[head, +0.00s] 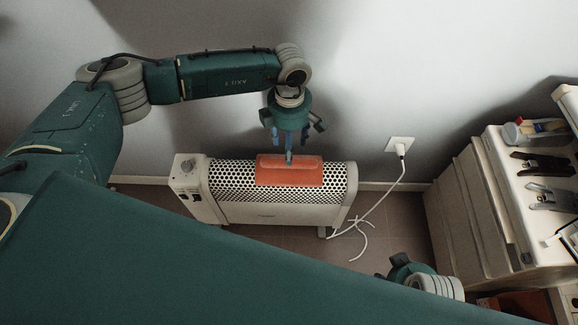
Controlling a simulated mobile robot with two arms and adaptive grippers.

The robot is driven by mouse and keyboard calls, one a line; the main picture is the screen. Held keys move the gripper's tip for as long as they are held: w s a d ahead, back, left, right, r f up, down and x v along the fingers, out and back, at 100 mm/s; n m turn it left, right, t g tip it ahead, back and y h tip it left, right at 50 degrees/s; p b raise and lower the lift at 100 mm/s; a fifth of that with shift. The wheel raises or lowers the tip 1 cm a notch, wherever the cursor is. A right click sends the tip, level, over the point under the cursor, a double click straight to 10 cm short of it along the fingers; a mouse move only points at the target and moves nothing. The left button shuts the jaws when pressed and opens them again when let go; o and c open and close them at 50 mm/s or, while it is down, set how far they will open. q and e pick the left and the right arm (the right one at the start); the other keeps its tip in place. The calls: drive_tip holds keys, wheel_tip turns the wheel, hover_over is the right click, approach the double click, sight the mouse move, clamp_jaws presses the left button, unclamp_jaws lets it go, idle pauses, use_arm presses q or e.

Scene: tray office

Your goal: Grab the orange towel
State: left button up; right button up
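The orange towel (302,176) hangs over the top of a white heater (270,213) near the back wall, draped down its perforated front.
A white cord runs from the wall socket (400,145) to the floor right of the heater. A white drawer cabinet (470,215) stands at the right with a container (533,131) and dark and metal tools on top. Some tiled floor between heater and cabinet is free.

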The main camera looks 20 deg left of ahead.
sight(270, 170)
use_arm(q)
drive_tip(key=f, duration=0.4)
drive_tip(key=shift+s+f+b, duration=0.25)
drive_tip(key=shift+s+b, duration=0.05)
drive_tip(key=shift+b, duration=0.05)
drive_tip(key=shift+f, duration=0.45)
drive_tip(key=c, duration=1.3)
use_arm(e)
drive_tip(key=v, duration=0.3)
drive_tip(key=shift+w+r, duration=0.1)
drive_tip(key=shift+w, duration=0.2)
use_arm(q)
drive_tip(key=shift+r, duration=0.15)
drive_tip(key=shift+c, duration=0.2)
